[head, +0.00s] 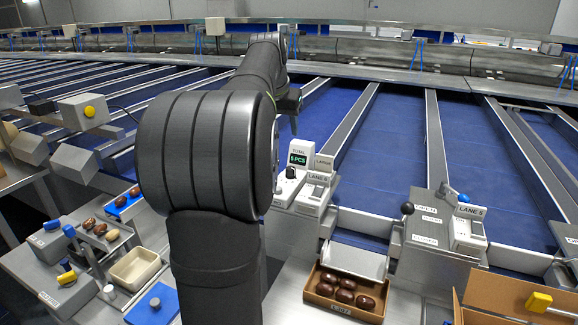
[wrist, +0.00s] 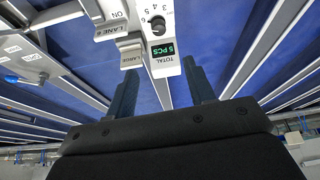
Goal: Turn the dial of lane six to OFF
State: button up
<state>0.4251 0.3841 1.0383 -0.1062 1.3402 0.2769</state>
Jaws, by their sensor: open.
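The lane six unit is a white console (head: 300,193) at the blue lane's near end, right of my arm in the head view. Its black dial (head: 290,172) sits below the green TOTAL display (head: 298,159), which reads 5 PCS. In the wrist view the dial (wrist: 156,24) has the numbers 3 to 6 printed beside it; its pointer setting and any OFF mark cannot be read. A LANE 6 plate (wrist: 107,33) and ON label are beside it. My gripper (wrist: 160,68) is open and empty, its fingers apart on either side of the display end, not around the dial.
A LANE 5 console (head: 467,232) with blue and black knobs stands to the right. A box of dates (head: 318,298) sits in front, an open cardboard carton (head: 480,295) at front right. A beige tray (head: 135,268) and blue mat (head: 160,312) lie left of my arm.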

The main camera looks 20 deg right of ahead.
aim_at(290, 168)
jog(key=x, duration=1.6)
jog(key=shift+s+f, duration=0.1)
jog(key=shift+f, duration=0.25)
jog(key=shift+c, duration=0.2)
jog(key=c, duration=1)
